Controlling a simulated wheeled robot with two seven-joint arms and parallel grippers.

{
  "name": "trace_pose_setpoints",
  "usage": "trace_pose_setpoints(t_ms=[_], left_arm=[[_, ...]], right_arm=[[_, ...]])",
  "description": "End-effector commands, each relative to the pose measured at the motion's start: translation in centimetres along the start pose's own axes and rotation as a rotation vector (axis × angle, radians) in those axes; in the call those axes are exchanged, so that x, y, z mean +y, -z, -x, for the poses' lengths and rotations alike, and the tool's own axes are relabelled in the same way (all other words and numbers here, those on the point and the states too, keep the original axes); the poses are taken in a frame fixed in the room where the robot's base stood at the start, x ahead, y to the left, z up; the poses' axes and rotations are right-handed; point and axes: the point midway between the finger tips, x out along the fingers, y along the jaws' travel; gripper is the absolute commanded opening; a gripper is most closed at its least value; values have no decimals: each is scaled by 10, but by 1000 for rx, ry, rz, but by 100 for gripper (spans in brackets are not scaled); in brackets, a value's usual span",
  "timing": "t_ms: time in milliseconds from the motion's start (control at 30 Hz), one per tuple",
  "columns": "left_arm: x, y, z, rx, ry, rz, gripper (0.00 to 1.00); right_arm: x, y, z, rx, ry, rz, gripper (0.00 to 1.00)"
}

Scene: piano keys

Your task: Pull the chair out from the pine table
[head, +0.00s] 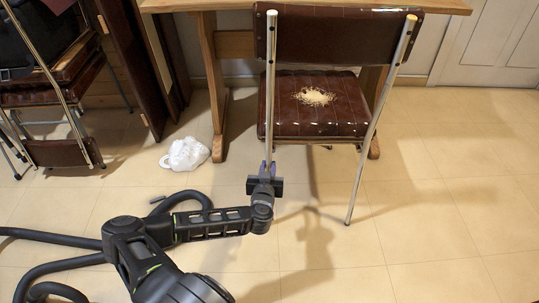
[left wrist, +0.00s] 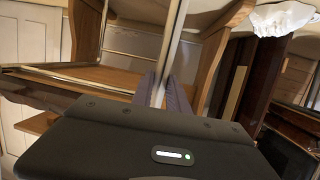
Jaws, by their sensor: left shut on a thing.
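The chair (head: 315,118) has a dark brown padded seat and backrest on shiny metal tubes, and stands upright with its back toward me. A small heap of pale shavings or straw lies on the seat. The pine table (head: 236,43) is behind it, its top edge partly hidden by the backrest. My left gripper (head: 265,170) is shut on the chair's left rear metal leg, below seat level. The left wrist view shows the tube between the two fingers (left wrist: 166,92). My right gripper is out of view.
A white crumpled bag (head: 186,154) lies on the floor left of the table leg. Folded or stacked dark chairs (head: 55,110) stand at the far left. A pale door (head: 490,45) is at the back right. The tiled floor in front and to the right is clear.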

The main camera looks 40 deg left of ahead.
Motion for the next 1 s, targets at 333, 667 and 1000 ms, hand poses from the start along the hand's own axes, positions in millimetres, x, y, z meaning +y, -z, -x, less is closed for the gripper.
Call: trace_pose_setpoints(t_ms=[333,667,1000], left_arm=[[0,-4,9,-6,1,1,0],[0,-10,34,-7,1,0,0],[1,-15,52,-6,-1,1,0]], right_arm=[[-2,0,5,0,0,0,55],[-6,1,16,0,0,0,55],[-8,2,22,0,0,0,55]])
